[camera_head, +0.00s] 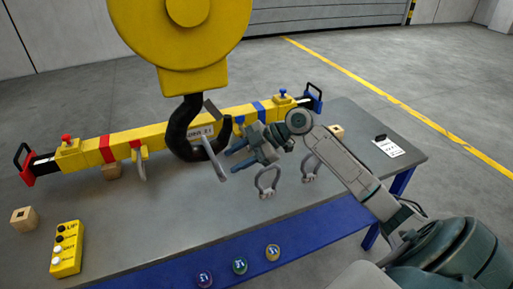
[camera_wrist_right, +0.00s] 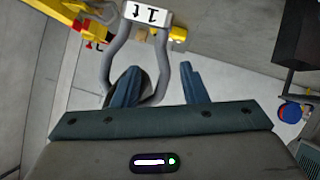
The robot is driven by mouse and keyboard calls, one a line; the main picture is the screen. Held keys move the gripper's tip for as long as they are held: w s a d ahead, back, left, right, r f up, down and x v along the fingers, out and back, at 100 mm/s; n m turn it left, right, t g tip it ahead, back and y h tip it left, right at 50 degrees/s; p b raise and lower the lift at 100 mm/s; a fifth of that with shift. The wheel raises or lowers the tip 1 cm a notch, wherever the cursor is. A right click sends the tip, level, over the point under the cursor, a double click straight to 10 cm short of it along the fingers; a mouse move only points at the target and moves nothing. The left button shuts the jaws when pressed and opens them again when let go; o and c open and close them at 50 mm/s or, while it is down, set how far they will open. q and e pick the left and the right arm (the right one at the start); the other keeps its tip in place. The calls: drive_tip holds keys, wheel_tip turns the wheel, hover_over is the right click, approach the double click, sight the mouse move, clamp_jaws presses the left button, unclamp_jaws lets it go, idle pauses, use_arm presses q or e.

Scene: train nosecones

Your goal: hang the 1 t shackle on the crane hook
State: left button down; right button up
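The black crane hook (camera_head: 172,130) hangs under its yellow block, above the table. The grey 1 t shackle (camera_head: 213,160) shows nearly edge-on and tilted, crossing in front of the hook's lower curve. In the wrist view the shackle (camera_wrist_right: 164,75) carries a white 1t label, with a dark round shape inside its bow, seemingly part of the hook. My right gripper (camera_head: 238,156) is just right of the shackle, its fingers apart. In the wrist view the left finger overlaps the bow and the right finger is outside it. Contact is unclear. My left gripper is out of view.
A yellow lifting beam (camera_head: 85,151) lies across the grey table (camera_head: 150,225) behind the hook. Two more shackles (camera_head: 267,182) (camera_head: 310,167) stand below my right arm. A yellow control box (camera_head: 66,250) is front left.

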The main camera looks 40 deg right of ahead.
drive_tip(key=b+v, duration=0.2)
drive_tip(key=v, duration=0.6)
drive_tip(key=shift+d+r+b, duration=0.15)
drive_tip(key=shift+d+b, duration=0.05)
drive_tip(key=shift+b, duration=0.2)
drive_tip(key=shift+s, duration=0.15)
idle(0.9)
